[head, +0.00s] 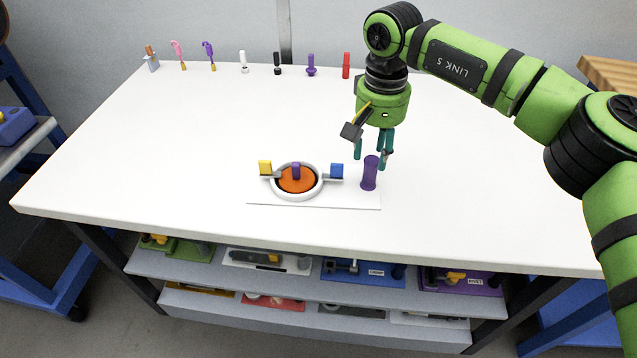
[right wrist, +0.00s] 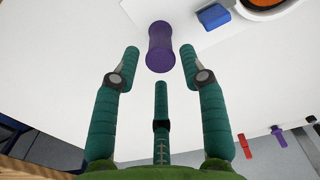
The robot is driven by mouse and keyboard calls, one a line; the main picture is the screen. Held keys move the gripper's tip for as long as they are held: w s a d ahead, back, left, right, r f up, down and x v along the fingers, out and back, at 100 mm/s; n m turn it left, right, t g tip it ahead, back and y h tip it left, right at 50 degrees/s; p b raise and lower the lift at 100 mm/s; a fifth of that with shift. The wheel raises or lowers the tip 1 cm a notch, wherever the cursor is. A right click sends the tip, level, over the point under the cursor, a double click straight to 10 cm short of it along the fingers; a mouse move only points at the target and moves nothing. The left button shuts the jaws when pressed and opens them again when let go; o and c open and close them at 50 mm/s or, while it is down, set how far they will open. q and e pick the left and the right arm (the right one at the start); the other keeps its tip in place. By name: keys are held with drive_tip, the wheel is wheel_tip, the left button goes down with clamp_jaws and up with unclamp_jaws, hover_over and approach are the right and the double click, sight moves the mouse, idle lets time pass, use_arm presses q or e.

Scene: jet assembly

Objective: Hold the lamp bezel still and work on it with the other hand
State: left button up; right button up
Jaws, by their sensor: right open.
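The lamp bezel (head: 319,187) is a white ring around an orange disc (head: 297,182), on a white plate (head: 313,203) on the table. A purple piece (head: 296,170) stands at the disc, with a yellow block (head: 265,168) left of the ring and a blue block (head: 337,171) right. A purple cylinder (head: 369,174) stands upright at the plate's right end. My right gripper (head: 373,157) is open just above and beside the cylinder. In the right wrist view the cylinder (right wrist: 161,47) lies ahead of the spread fingers (right wrist: 160,52), with nothing held. My left gripper is not in view.
Small coloured tools stand along the table's back edge, among them a red one (head: 346,65) and a purple one (head: 310,66). Shelves (head: 310,282) with several trays sit under the front edge. The table's left half is clear.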

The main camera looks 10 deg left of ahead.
sight(373, 160)
wheel_tip(373, 160, down, 3)
drive_tip(key=shift+r+b, duration=0.2)
drive_tip(key=shift+b, duration=0.7)
drive_tip(key=shift+f+b, duration=0.3)
drive_tip(key=shift+f, duration=0.1)
drive_tip(key=shift+f+b, duration=0.3)
drive_tip(key=shift+f, duration=0.05)
drive_tip(key=shift+f+b, duration=0.5)
drive_tip(key=shift+f, duration=0.1)
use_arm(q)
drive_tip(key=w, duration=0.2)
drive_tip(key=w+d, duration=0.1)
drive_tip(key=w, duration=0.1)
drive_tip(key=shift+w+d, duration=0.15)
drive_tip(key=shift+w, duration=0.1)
use_arm(e)
drive_tip(key=shift+f, duration=0.3)
drive_tip(key=c, duration=0.8)
clamp_jaws()
